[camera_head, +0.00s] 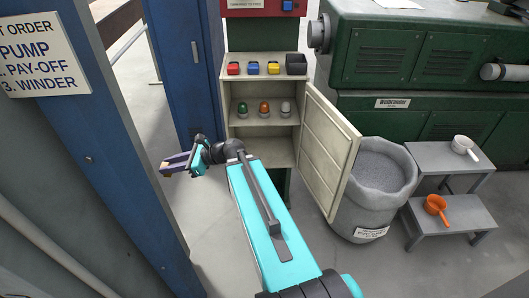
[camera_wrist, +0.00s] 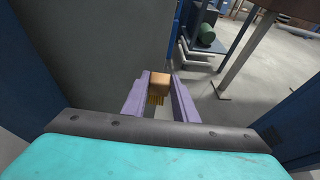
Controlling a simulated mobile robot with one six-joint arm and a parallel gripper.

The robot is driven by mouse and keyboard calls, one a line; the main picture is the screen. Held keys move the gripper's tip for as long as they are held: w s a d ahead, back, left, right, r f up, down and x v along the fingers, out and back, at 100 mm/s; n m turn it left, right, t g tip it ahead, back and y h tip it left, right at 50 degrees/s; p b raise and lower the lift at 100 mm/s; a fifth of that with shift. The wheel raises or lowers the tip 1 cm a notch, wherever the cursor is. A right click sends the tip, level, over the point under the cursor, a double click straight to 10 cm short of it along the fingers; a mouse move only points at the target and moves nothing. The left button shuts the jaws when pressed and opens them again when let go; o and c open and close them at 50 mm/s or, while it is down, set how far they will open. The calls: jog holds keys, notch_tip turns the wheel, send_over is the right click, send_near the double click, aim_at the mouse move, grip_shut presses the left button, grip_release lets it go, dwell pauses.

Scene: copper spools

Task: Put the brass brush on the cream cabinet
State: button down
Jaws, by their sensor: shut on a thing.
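The brass brush (camera_wrist: 160,83), a tan wooden block with yellow bristles beneath, is between the purple fingers of my gripper (camera_wrist: 160,96) in the wrist view. My gripper is shut on it and holds it in the air. In the head view my gripper (camera_head: 170,167) is left of the cream cabinet (camera_head: 226,92), by the gap between the blue posts; the brush is too small to make out clearly there. The cabinet's door (camera_head: 325,150) stands open to the right. My arm hides part of its lower compartment.
Red, blue, yellow and dark boxes (camera_head: 296,64) stand on the cabinet top; green, orange and white-topped items (camera_head: 264,107) on its shelf. A blue cabinet (camera_head: 187,70) stands left, a grey bin (camera_head: 378,180) right. A grey step stand (camera_head: 448,214) holds a white and an orange scoop.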

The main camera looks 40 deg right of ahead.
jog(key=w+d+f+m+t+h+b, duration=0.1)
jog(key=w+d+f+m+t+h, duration=0.15)
jog(key=d, duration=0.45)
jog(key=w+d+f+m+t+h+b, duration=0.1)
jog(key=d+f+m+h, duration=0.15)
jog(key=d, duration=0.35)
jog(key=m+g+h+b, duration=0.3)
jog(key=m+h+b, duration=0.2)
jog(key=m+h, duration=0.8)
send_over(281, 163)
notch_tip(281, 163, down, 10)
jog(key=n, duration=0.1)
jog(key=shift+a+h, duration=0.15)
jog(key=shift+h, duration=0.25)
jog(key=shift+t, duration=0.25)
jog(key=shift+f, duration=0.15)
notch_tip(281, 163, down, 6)
jog(key=b, duration=0.5)
jog(key=shift+f+b, duration=0.1)
jog(key=shift+b, duration=0.3)
jog(key=shift+f, duration=0.1)
jog(key=shift+f+b, duration=1.75)
